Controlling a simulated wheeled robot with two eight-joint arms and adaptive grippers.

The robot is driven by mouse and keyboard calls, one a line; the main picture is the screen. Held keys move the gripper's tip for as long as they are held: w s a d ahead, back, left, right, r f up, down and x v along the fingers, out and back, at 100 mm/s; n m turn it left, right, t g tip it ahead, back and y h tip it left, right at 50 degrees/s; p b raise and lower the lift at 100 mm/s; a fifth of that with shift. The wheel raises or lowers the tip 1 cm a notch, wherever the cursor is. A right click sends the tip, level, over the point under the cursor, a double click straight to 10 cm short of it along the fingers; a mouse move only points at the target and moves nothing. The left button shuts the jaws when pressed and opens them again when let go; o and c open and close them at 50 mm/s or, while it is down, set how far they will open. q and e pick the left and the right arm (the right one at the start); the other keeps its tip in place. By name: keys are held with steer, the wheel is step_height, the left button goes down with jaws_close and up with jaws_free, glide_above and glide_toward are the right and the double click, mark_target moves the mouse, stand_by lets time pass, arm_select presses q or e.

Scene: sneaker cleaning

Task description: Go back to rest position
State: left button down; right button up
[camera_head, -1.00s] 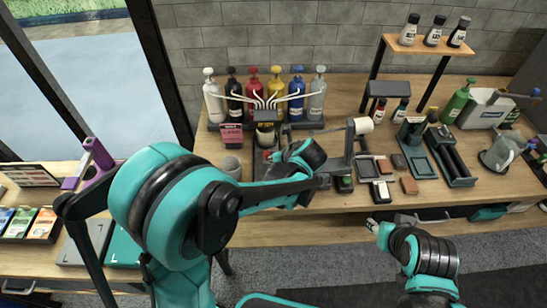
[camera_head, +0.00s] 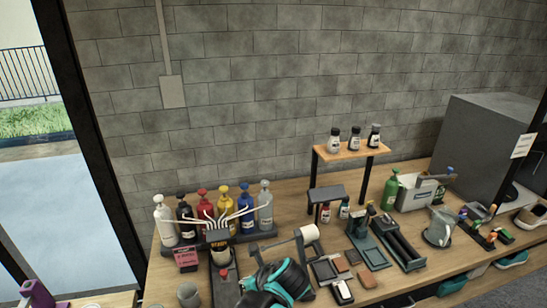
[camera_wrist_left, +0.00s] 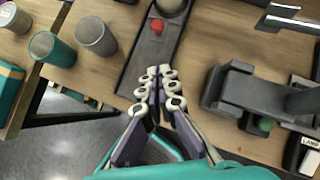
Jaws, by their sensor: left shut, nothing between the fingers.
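My left gripper (camera_wrist_left: 158,74) shows in the left wrist view with its fingers shut together and nothing between them. Its tips point at the end of a long dark tray (camera_wrist_left: 150,58) with a red knob (camera_wrist_left: 157,26). I cannot tell how high they are above it. In the head view, only a teal and black part of an arm, mine, shows at the bottom centre; the gripper itself cannot be made out there. My right gripper is in neither current view.
Beside the gripper in the left wrist view are a grey cup (camera_wrist_left: 96,36), a teal cup (camera_wrist_left: 54,46) and a dark stand (camera_wrist_left: 240,92). Several pump bottles (camera_head: 226,205) line the bench's back left. A wooden shelf (camera_head: 350,152) with small bottles stands right of them.

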arm_select(q)
steer(key=s+a+r+n+h, duration=0.1)
steer(key=s+a+n, duration=0.2)
steer(key=n, duration=0.6)
steer(key=s+a+r+n+t+h, duration=0.1)
steer(key=s+a+n+h, duration=0.1)
steer(key=s+n, duration=0.4)
steer(key=s+a+r+n+h, duration=0.1)
steer(key=s+n, duration=0.4)
steer(key=n, duration=0.6)
steer(key=a+h, duration=0.1)
steer(key=a, duration=0.1)
steer(key=shift+s+a+r+n, duration=0.2)
steer(key=shift+a+n, duration=0.1)
steer(key=shift+a, duration=0.1)
